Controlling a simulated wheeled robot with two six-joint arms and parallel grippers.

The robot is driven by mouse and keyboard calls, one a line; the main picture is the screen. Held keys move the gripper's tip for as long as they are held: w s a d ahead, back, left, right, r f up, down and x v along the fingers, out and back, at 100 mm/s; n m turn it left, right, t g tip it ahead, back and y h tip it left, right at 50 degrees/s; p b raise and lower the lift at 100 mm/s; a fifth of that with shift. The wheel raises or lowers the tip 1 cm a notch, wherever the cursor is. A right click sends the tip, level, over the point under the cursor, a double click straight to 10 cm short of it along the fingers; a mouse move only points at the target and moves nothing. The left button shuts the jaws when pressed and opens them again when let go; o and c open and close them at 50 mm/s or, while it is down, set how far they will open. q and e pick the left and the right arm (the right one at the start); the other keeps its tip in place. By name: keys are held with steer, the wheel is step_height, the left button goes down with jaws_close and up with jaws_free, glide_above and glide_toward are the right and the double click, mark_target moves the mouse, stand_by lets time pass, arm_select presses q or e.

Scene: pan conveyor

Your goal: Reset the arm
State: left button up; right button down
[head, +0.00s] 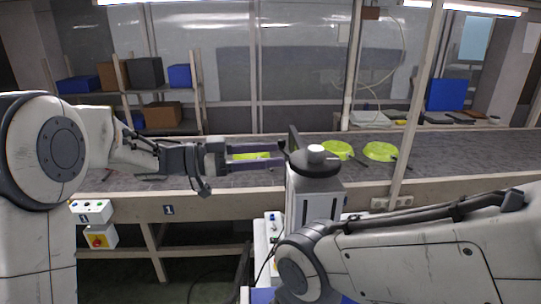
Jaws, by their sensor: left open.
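My left gripper (282,157) reaches in from the left over the conveyor, with its fingers apart and pointing right. A yellow-green pan (250,156) shows between and behind the fingers; I cannot tell whether they touch it. Two more yellow-green pans, one nearer (338,151) and one farther right (380,151), lie on the belt with dark handles. My right arm crosses the lower right, and its gripper is not in view.
The grey conveyor belt (450,150) runs across the view behind its pale front rail (200,203). A pale post (417,105) rises at the right. Control boxes (91,211) hang at the left. Shelves with bins (143,71) stand behind.

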arm_select(q)
steer(key=w+a+f+n+t+y, duration=0.8)
steer(key=w+a+n+t+y, duration=0.25)
steer(key=a+t, duration=0.2)
steer(key=s+a+f+n+g+y, duration=0.5)
steer(key=s+a+f+y, duration=0.2)
steer(key=s+a+f, duration=0.4)
steer(key=s+d+f+n+g, duration=0.1)
steer(key=s+f+g, duration=0.25)
steer(key=s, duration=0.35)
steer(key=s+f+n+g, duration=0.1)
steer(key=s+f+g, duration=0.25)
steer(key=s, duration=0.35)
steer(key=s+d+m+g+b, duration=0.1)
steer(key=s+d+m+b, duration=0.5)
steer(key=s+d, duration=0.7)
steer(key=shift+s+d+f+m+g, duration=0.2)
steer(key=shift+d+f+m+g, duration=0.2)
steer(key=shift+m, duration=0.35)
